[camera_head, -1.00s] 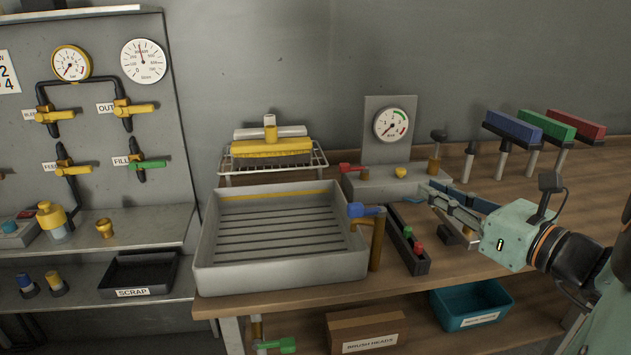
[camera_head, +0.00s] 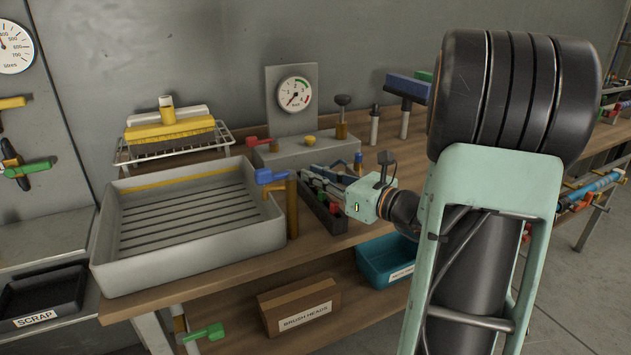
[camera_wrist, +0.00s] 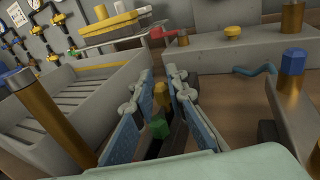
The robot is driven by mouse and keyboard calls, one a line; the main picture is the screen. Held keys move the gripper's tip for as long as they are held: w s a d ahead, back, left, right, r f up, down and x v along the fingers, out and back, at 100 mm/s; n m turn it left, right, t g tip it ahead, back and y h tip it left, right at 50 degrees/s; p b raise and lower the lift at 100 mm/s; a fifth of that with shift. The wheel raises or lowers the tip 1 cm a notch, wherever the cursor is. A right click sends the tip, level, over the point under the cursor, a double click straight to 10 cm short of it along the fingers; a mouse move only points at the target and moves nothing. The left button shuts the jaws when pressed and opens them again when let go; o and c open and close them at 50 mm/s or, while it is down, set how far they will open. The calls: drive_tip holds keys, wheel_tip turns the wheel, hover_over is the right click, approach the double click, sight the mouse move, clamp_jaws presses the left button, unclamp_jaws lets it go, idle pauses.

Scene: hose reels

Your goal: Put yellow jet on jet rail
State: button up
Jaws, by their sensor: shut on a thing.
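The jet rail (camera_head: 337,225) is a dark narrow holder on the bench, right of the grey tray. A green jet (camera_wrist: 157,127) shows in it in the wrist view. My gripper (camera_head: 316,176) is over the rail. In the wrist view its blue-padded fingers (camera_wrist: 159,82) are shut on the yellow jet (camera_wrist: 161,94), which stands between the fingertips, just beyond the green jet. Its lower end is hidden, so I cannot tell whether it is seated in the rail.
The grey tray (camera_head: 118,250) and a blue-handled brass tap (camera_head: 292,208) stand left of the rail. A gauge block (camera_head: 290,152) is behind. A brass post with blue cap (camera_wrist: 292,62) stands to the right. A teal bin (camera_head: 374,268) is below.

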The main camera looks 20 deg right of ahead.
drive_tip(key=shift+f, duration=0.3)
drive_tip(key=shift+f+b, duration=0.4)
drive_tip(key=shift+f, duration=0.15)
drive_tip(key=o, duration=0.7)
drive_tip(key=shift+f, duration=0.1)
drive_tip(key=shift+o, duration=0.5)
drive_tip(key=shift+s+f, duration=0.1)
drive_tip(key=shift+s, duration=0.05)
drive_tip(key=shift+r, duration=0.25)
drive_tip(key=p+v, duration=0.1)
drive_tip(key=v, duration=0.7)
drive_tip(key=r+p+v, duration=0.1)
drive_tip(key=v, duration=0.2)
drive_tip(key=shift+s+d+p, duration=0.2)
drive_tip(key=shift+s+p, duration=0.1)
drive_tip(key=shift+s, duration=0.05)
